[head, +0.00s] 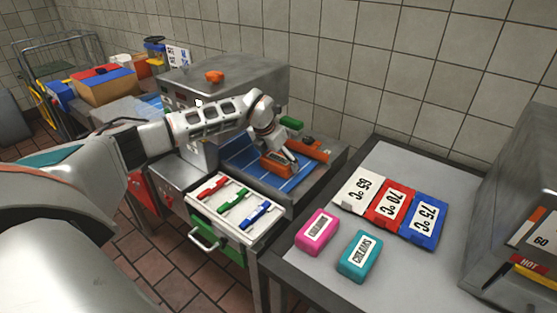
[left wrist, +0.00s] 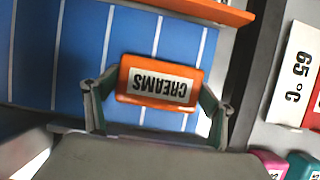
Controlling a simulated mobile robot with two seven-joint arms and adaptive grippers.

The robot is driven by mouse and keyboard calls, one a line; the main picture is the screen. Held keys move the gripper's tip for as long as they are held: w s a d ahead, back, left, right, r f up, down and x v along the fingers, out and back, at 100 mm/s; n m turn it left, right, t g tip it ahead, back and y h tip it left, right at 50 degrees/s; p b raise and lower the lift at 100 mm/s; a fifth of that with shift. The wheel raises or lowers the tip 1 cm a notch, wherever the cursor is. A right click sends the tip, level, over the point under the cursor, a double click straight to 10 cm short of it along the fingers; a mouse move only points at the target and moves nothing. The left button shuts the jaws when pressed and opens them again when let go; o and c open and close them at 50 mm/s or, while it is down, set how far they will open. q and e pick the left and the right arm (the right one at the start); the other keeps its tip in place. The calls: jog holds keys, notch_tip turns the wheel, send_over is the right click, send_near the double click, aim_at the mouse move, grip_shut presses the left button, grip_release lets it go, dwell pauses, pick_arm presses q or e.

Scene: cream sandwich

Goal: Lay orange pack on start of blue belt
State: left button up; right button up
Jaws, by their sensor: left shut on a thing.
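The orange pack (head: 274,168), labelled CREAMS, is over the blue belt (head: 243,158) at the belt's near right part. My left gripper (head: 286,158) reaches down onto it from above and is shut on it. In the left wrist view the orange pack (left wrist: 157,71) sits between the two fingers of my left gripper (left wrist: 156,98), with the white-lined blue belt (left wrist: 82,50) behind it. I cannot tell whether the pack touches the belt or hangs just above it. My right gripper is not in view.
An orange bar (head: 308,149) crosses the belt's end. A steel machine (head: 225,78) stands behind. A drawer (head: 237,211) holds red, green and blue handled items. The table (head: 311,269) bears temperature cards (head: 388,206), a pink pack (head: 316,232) and a teal pack (head: 359,257).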

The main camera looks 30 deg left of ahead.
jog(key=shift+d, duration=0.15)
pick_arm(q)
jog(key=o, duration=1.1)
jog(key=shift+o, duration=0.3)
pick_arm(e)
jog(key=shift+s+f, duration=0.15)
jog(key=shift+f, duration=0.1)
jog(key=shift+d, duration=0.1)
pick_arm(q)
jog(key=shift+r, duration=0.1)
jog(key=v, duration=1.2)
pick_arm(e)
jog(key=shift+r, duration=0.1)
